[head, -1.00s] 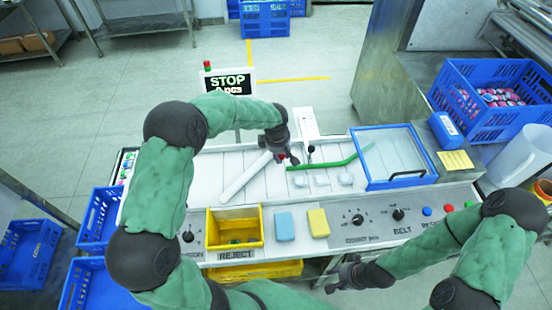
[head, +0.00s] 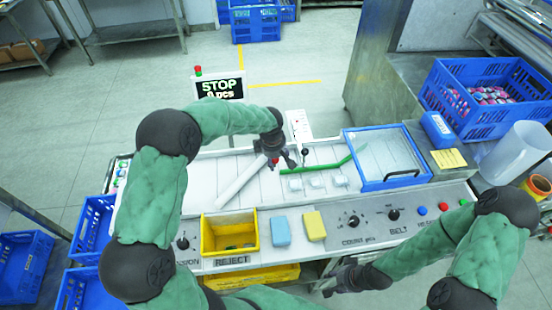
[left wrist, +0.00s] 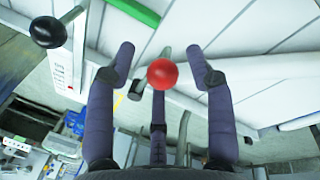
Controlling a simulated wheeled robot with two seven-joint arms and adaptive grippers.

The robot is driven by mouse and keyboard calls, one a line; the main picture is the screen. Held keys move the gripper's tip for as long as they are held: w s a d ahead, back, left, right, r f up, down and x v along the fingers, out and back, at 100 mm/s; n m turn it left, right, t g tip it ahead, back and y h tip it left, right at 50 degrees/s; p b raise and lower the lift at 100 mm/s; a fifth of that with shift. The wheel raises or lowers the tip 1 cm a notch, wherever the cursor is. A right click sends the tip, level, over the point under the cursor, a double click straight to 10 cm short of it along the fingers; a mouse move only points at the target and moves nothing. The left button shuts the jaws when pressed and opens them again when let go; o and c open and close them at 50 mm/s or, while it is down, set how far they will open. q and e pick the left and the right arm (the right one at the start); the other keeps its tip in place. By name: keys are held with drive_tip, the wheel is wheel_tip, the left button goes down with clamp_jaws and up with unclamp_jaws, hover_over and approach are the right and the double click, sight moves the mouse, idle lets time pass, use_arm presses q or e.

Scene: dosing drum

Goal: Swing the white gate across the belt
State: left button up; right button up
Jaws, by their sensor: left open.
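The white gate (head: 238,180) is a straight bar lying diagonally over the pale belt (head: 207,172). Its far end is close to my left gripper (head: 278,160). A red knob (left wrist: 162,74) shows between the two spread fingers in the left wrist view. My left gripper is open, and the fingers are apart from the knob in that picture. A green bar (head: 325,167) lies on the belt to the right of the gripper. My right gripper (head: 338,280) hangs low in front of the console, and its finger opening is unclear.
A black knob (head: 305,152) stands just right of my left gripper. A blue-framed cover (head: 388,187) lies over the belt's right part. Several pale pieces sit below the green bar. A yellow reject bin (head: 205,236) and two sponges are at the front.

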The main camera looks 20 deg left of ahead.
use_arm(q)
wheel_tip(320, 180, up, 12)
drive_tip(key=s, duration=0.2)
drive_tip(key=shift+f, duration=0.15)
drive_tip(key=shift+s, duration=0.1)
idle(0.4)
